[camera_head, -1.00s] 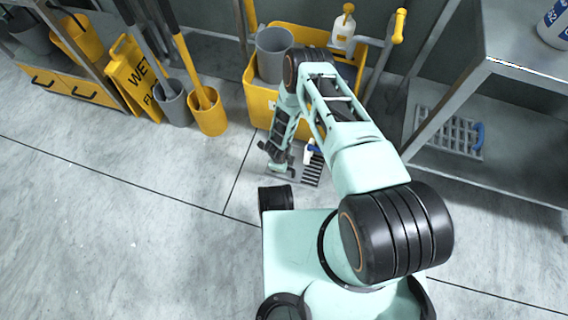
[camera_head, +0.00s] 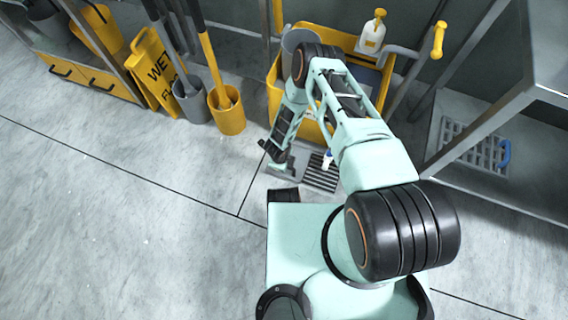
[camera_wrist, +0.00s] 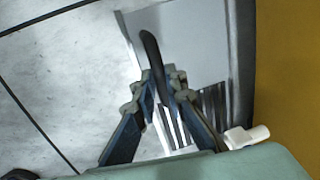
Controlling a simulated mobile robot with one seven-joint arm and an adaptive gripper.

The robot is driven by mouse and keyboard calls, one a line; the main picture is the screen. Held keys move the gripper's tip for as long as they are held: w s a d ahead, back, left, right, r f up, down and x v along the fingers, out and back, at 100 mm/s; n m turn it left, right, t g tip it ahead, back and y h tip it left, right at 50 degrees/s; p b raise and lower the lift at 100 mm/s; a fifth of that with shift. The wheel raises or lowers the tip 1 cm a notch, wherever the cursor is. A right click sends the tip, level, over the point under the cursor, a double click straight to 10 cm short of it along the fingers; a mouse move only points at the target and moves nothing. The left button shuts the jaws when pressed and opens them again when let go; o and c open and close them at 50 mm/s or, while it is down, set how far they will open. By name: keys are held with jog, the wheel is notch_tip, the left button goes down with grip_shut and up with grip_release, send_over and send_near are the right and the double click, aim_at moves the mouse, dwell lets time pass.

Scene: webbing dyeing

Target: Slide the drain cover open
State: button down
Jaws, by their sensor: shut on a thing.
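The drain (camera_head: 322,178) is a grey floor panel with dark slots, just left of the shelf and in front of the yellow bucket. A flat grey plate (camera_wrist: 198,42), which seems to be the cover, lies beside the slots (camera_wrist: 212,104) in the wrist view. A dark upright bar, the handle (camera_wrist: 150,52), rises over the plate. My gripper (camera_wrist: 164,84) is shut on this handle, with a finger on each side. In the head view my gripper (camera_head: 279,166) is low at the drain's left side. My fingers hide the handle's lower end and part of the slots.
A white bottle-like thing (camera_wrist: 246,137) lies by the slots at right. The yellow mop bucket (camera_head: 309,130) stands close behind the drain. A metal shelf (camera_head: 470,185) with a rack (camera_head: 474,147) stands right.

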dwell(0.3)
jog(key=c, duration=2)
grip_release()
jog(key=shift+o, duration=0.2)
notch_tip(320, 180, up, 12)
jog(key=s, duration=0.2)
jog(key=shift+s+a, duration=0.15)
jog(key=shift+a, duration=0.2)
jog(key=shift+f, duration=0.15)
